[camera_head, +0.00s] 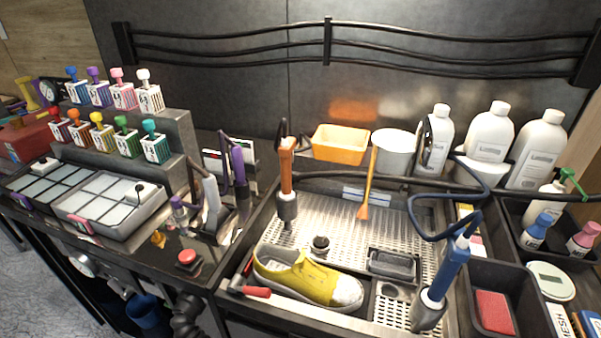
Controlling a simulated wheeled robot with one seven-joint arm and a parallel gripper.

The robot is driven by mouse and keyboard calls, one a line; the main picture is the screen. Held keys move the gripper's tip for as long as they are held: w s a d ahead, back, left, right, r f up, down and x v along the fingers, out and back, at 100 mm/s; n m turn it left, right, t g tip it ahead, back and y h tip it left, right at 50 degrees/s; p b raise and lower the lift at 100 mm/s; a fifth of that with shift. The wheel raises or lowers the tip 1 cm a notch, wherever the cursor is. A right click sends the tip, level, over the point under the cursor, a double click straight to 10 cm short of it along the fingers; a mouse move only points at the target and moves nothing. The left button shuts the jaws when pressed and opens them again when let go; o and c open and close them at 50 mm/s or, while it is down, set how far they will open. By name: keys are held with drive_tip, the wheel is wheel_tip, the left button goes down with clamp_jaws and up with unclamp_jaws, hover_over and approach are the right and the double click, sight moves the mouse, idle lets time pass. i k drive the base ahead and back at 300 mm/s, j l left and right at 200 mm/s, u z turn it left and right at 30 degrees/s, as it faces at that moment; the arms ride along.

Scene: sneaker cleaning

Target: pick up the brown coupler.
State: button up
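The thing that best matches the brown coupler is an orange-brown handled tool (287,165) with a dark metal lower end. It stands roughly upright at the left side of the metal wash tray (330,205), behind a yellow sneaker (308,277). A dark hose or cable shows at its top. Whether its lower end touches the tray, I cannot tell. My gripper is not in view.
A blue-handled tool (447,272) with a curled hose stands at the tray's right. A purple-handled tool (240,166) stands left of the tray. An orange tub (341,144), a white bucket (394,149) and white bottles (489,132) line the back. A red button (187,257) sits front left.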

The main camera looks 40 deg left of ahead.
sight(197, 188)
drive_tip(key=j+u, duration=0.15)
drive_tip(key=u, duration=0.35)
drive_tip(key=j+u, duration=0.15)
drive_tip(key=u, duration=0.35)
drive_tip(key=l+u, duration=0.1)
drive_tip(key=u, duration=0.6)
drive_tip(key=k+l+u, duration=0.1)
drive_tip(key=u, duration=0.25)
